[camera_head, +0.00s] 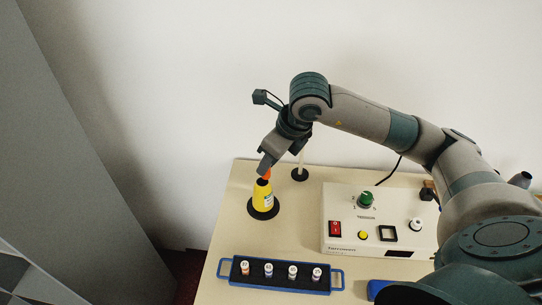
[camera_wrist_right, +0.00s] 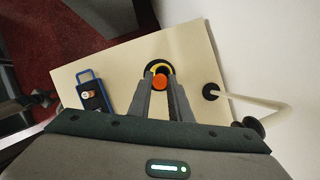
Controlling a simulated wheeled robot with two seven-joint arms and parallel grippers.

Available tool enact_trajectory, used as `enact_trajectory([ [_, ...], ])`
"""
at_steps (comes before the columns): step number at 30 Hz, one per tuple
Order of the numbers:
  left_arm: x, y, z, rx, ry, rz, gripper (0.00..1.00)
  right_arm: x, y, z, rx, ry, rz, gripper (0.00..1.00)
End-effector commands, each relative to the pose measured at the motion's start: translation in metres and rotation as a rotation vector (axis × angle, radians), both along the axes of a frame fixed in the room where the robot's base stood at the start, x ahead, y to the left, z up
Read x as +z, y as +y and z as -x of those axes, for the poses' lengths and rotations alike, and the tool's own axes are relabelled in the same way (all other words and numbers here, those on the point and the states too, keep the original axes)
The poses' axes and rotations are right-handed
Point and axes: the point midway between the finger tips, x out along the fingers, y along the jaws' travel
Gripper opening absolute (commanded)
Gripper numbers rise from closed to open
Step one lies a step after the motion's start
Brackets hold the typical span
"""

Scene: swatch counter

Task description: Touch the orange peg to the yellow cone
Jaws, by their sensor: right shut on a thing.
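The yellow cone (camera_head: 262,196) stands upright on a round black base at the back left of the counter. My right gripper (camera_head: 265,170) is just above the cone and shut on the orange peg (camera_head: 267,175). The peg is mostly hidden by the fingers in the head view and sits at the cone's top; I cannot tell if they touch. In the right wrist view the peg (camera_wrist_right: 160,82) shows end-on between the fingertips, with the cone (camera_wrist_right: 159,67) behind it.
A white control box (camera_head: 380,220) with knobs and switches stands right of the cone. A blue tray (camera_head: 282,285) with several small vials lies in front. A thin pale post on a black base (camera_head: 299,175) stands close behind the cone, to the right. A grey panel is at left.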

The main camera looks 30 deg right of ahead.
Motion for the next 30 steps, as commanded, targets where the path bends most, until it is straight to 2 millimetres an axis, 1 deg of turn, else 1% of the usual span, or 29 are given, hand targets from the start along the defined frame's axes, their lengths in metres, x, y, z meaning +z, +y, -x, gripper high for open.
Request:
enact_trajectory([
  [3,-0.001,0.0,0.0,0.0,0.0,0.0,0.43,0.005,-0.005,-0.004,-0.144,-0.002,-0.001,0.0],
  [6,-0.001,0.0,0.0,0.0,0.0,0.0,0.43,0.007,-0.009,-0.006,-0.234,-0.001,-0.001,0.0],
  [9,-0.001,0.0,0.0,0.0,0.0,0.0,0.43,0.008,-0.012,-0.007,-0.286,0.0,-0.002,0.0],
  [13,-0.001,0.0,0.0,0.0,0.0,0.0,0.43,0.009,-0.013,-0.008,-0.311,0.001,-0.001,0.0],
  [23,-0.001,0.0,0.0,0.0,0.0,0.0,0.43,0.008,-0.013,-0.007,-0.31,0.002,-0.001,0.0],
  [30,-0.004,0.0,0.0,0.0,-0.001,0.0,0.43,0.002,-0.013,-0.007,-0.309,0.002,-0.002,0.0],
])
